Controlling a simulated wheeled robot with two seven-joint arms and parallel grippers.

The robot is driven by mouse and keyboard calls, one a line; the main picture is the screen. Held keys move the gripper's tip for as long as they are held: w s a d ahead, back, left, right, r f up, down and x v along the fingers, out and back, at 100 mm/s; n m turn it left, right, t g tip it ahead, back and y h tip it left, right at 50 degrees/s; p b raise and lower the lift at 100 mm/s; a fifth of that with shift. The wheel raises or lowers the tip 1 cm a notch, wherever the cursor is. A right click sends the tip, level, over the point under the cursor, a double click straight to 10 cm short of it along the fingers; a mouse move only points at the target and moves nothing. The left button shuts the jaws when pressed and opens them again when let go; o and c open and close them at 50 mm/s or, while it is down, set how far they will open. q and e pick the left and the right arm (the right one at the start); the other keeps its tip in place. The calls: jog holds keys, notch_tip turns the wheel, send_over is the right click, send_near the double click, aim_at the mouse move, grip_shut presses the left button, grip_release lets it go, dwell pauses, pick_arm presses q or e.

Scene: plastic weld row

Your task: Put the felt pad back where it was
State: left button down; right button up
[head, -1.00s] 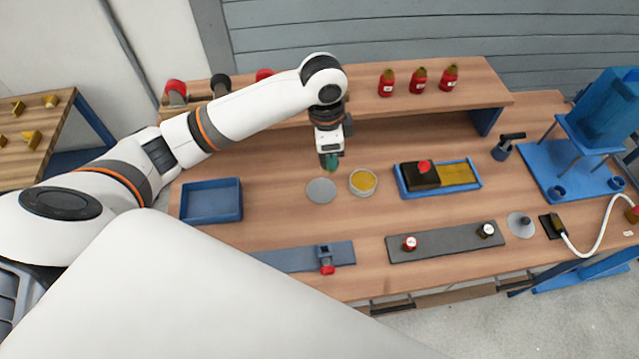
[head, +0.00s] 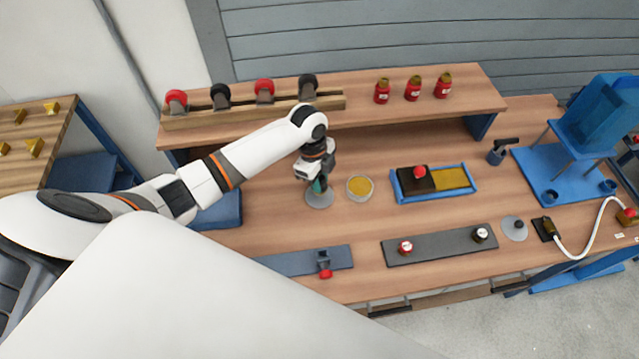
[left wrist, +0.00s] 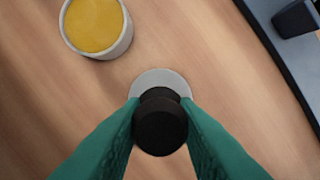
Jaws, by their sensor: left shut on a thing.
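My left gripper (head: 318,188) is shut on a black, round-topped knob (left wrist: 160,125), which I take to be the felt pad's handle. The green fingers grip it from both sides in the left wrist view. It stands over a flat grey disc (head: 318,201), whose far rim shows behind it in the wrist view (left wrist: 160,76). The underside of the held piece is hidden, so I cannot tell whether it touches the disc. A similar grey disc (head: 508,236) with a dark knob on it lies at the right. My right gripper is not in view.
A round tin with yellow contents (head: 360,187) stands close right of the disc. A blue tray (head: 399,192) holds a dark block with a red knob. Grey strips (head: 440,247) lie in front. A raised shelf (head: 430,100) with red bottles spans the back.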

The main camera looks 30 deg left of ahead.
pick_arm(q)
jog(key=shift+f, duration=1.45)
jog(key=shift+f, duration=0.2)
jog(key=c, duration=1.1)
grip_release()
jog(key=r, duration=0.4)
jog(key=a+r, duration=0.1)
jog(key=r, duration=0.3)
jog(key=r+b, duration=0.1)
jog(key=r, duration=0.3)
jog(key=shift+a+r, duration=0.15)
jog(key=shift+a, duration=0.2)
